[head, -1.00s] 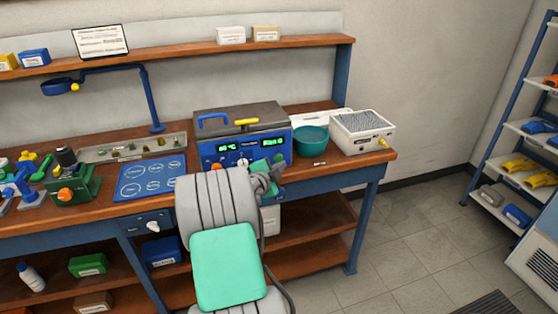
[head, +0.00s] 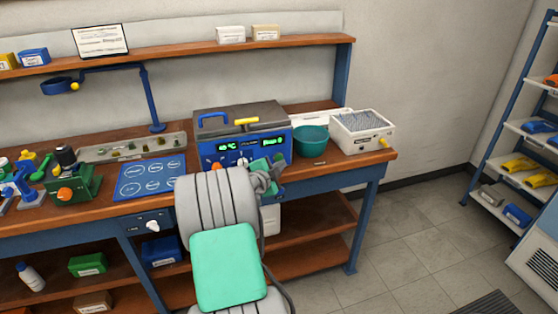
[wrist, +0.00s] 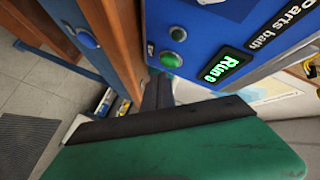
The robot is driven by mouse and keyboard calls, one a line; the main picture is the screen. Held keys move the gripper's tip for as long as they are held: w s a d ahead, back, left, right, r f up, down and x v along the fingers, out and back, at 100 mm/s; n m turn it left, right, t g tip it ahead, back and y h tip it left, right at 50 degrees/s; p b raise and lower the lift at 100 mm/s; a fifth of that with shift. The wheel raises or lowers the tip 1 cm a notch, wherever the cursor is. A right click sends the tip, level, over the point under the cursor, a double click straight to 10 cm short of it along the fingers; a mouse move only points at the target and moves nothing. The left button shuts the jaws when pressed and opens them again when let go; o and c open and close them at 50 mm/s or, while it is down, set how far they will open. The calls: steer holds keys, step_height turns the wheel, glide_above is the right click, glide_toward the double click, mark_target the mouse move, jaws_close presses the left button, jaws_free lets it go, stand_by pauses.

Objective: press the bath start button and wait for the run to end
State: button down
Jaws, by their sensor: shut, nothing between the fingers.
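The parts bath (head: 240,142) is a blue box with a grey lid and a yellow handle, standing on the bench. In the wrist view, its blue front panel (wrist: 215,42) carries a lit green display (wrist: 222,69) that appears to read "Run 0". In the head view, my arm partly hides the panel's lower front.
A teal bowl (head: 311,140) and a white box with a grey top (head: 362,131) stand right of the bath. A blue mat (head: 152,178) and a green fixture (head: 75,187) lie to the left. The bench's front edge is close under my arm.

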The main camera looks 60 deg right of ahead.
steer(key=shift+w+d+b, duration=0.6)
steer(key=shift+b, duration=0.45)
stand_by(0.6)
steer(key=shift+s+a+b, duration=0.45)
steer(key=shift+s+a, duration=0.2)
steer(key=s+a+b, duration=0.1)
steer(key=s+a, duration=0.2)
steer(key=shift+s+a, duration=0.25)
stand_by(0.5)
stand_by(0.5)
